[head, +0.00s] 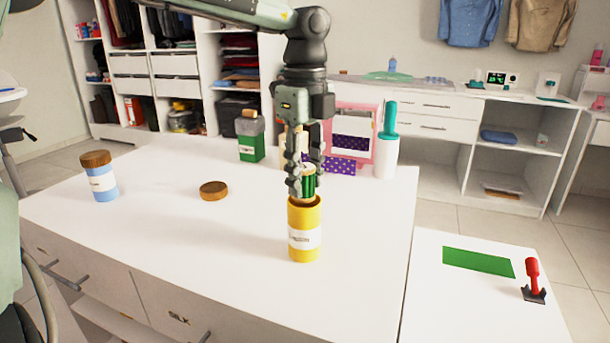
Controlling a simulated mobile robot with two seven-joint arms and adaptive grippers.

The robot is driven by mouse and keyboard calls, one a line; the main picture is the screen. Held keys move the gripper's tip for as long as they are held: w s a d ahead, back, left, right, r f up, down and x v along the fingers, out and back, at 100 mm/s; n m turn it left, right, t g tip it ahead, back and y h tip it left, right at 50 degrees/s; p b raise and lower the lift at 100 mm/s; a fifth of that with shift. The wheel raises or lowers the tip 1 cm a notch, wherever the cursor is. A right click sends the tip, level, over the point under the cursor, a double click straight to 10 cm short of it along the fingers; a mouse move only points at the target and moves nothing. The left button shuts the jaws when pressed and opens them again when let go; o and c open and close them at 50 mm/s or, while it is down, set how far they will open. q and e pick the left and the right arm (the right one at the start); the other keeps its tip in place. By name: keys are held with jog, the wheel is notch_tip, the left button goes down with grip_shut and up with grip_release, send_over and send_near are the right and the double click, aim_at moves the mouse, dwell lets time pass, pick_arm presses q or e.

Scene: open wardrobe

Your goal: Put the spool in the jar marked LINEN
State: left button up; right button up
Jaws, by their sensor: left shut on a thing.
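My left gripper (306,188) points down and is shut on a green spool (308,183) with a pale wooden end. The spool is at the mouth of an open yellow jar (304,218); I cannot tell whether its lower end is inside the rim. The yellow jar stands upright with a white label, too small to read surely. A blue jar (101,183) with a wooden lid stands at the left. My right gripper is out of view.
A loose wooden lid (213,190) lies on the white table (180,240). A pink-framed thing (368,118) and a white cylinder with a teal top (385,155) stand behind the gripper. A green mat (478,262) and red-handled tool (533,279) are at the right. The front left tabletop is clear.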

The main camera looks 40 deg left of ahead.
pick_arm(q)
jog(key=o, duration=1)
jog(key=shift+r, duration=0.15)
jog(key=shift+r+p, duration=1.2)
jog(key=shift+r, duration=1)
jog(key=shift+r+p, duration=0.4)
jog(key=shift+r, duration=0.8)
jog(key=shift+f, duration=0.1)
